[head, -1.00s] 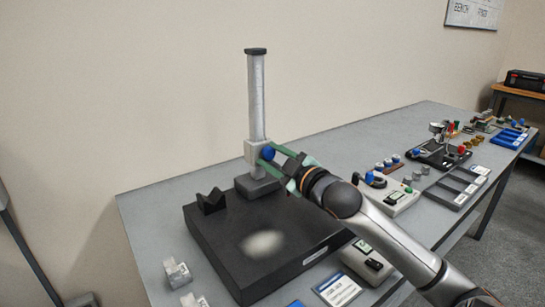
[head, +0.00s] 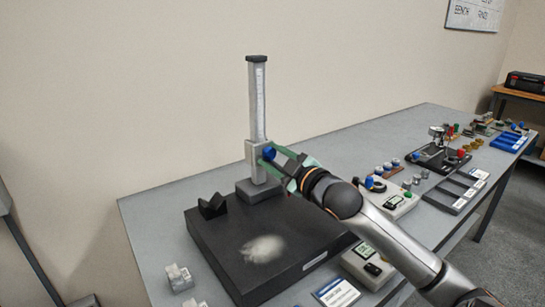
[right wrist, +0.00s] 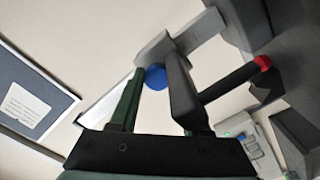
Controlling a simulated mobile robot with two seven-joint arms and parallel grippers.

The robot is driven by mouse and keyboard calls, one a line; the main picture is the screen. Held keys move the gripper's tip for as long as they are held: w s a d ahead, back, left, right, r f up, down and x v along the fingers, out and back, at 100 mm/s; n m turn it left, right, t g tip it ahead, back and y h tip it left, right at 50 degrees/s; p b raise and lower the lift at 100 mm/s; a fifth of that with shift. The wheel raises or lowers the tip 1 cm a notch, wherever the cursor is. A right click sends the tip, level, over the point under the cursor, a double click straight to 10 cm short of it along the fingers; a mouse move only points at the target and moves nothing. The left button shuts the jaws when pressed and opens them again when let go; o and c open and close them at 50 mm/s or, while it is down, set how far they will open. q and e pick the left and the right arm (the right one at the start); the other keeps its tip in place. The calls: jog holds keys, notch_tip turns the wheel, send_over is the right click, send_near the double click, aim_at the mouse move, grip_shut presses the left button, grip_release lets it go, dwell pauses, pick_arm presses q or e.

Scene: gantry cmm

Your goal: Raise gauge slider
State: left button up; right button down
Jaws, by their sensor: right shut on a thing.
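The gauge slider (head: 251,152) is a light grey block around an upright silver column (head: 257,100) with a dark cap. It sits low on the column, a little above the dark foot (head: 259,190). A blue round knob (head: 269,152) sticks out of the slider's right side. My right gripper (head: 272,155) reaches in from the right, its green fingers shut on the knob. In the right wrist view the blue knob (right wrist: 156,77) shows between the fingertips, partly hidden by them. My left gripper is not in view.
The gauge stands on a black plate (head: 225,245) with a black V-block (head: 212,206) at its left. Small instruments and a grey tray (head: 455,193) lie along the bench to the right.

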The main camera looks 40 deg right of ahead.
jog(key=r+p, duration=0.9)
jog(key=r, duration=0.1)
jog(key=shift+d+r+p, duration=0.1)
jog(key=shift+d+p, duration=0.15)
jog(key=shift+p, duration=0.05)
jog(key=shift+r+p, duration=0.4)
jog(key=shift+p, duration=0.05)
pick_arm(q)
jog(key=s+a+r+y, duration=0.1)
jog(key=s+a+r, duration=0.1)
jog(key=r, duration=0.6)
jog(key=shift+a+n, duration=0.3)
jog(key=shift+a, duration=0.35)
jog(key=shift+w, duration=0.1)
pick_arm(e)
jog(key=shift+f, duration=0.1)
jog(key=c, duration=0.7)
grip_release()
jog(key=shift+c, duration=0.2)
jog(key=shift+o, duration=1.3)
jog(key=shift+d, duration=0.1)
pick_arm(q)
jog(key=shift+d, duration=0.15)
pick_arm(e)
jog(key=shift+s, duration=0.1)
jog(key=shift+f, duration=0.1)
